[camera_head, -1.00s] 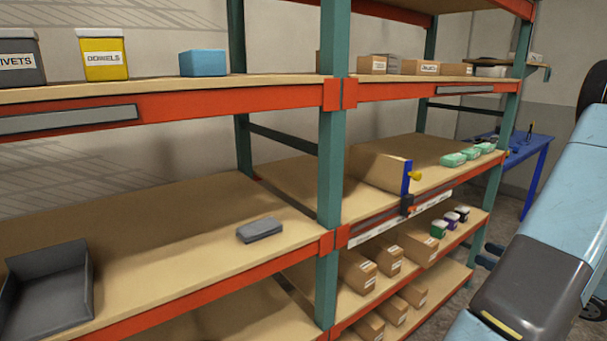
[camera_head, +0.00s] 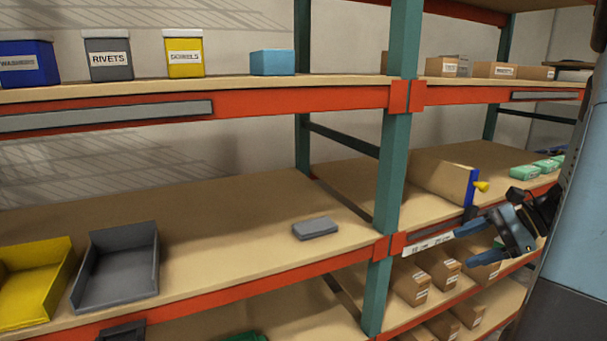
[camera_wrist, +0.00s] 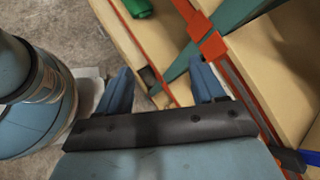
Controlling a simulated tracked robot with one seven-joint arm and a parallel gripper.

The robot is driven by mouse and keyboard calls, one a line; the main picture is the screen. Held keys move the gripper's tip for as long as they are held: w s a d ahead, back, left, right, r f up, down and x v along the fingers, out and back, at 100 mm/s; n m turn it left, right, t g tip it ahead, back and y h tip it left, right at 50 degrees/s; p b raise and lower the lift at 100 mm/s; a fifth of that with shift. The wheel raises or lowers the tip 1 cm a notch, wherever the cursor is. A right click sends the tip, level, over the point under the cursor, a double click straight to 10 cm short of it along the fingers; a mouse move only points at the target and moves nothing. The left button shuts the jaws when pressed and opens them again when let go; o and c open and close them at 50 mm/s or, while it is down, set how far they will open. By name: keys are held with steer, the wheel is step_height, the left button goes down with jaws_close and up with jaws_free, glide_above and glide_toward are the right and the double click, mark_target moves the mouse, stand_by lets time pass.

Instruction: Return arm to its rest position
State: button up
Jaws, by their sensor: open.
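My gripper (camera_head: 462,243) shows at the right of the head view, in front of the right shelf bay. Its two blue fingers are spread apart with nothing between them. In the wrist view my gripper (camera_wrist: 160,90) also shows open and empty, with the shelf's edge and the floor beyond its fingers. My own blue arm runs along the right edge of the head view and hides part of the shelf there.
An orange and green rack holds a grey bin (camera_head: 118,268), a yellow bin (camera_head: 35,285), a grey block (camera_head: 316,228) and a blue-edged divider (camera_head: 440,180) with a yellow knob. Small cartons (camera_head: 411,285) stand below. Bare floor (camera_wrist: 60,30) lies beside the rack.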

steer(key=s+a+r+n+h, duration=0.5)
steer(key=a+n, duration=0.2)
steer(key=n, duration=0.1)
steer(key=s+a+r+n+t+h, duration=0.1)
steer(key=s+a+r+n+h, duration=0.3)
steer(key=a+n, duration=0.4)
steer(key=shift+s+r+n+t+h, duration=0.3)
steer(key=shift+s+r+n+h, duration=0.1)
steer(key=shift+s+r, duration=0.4)
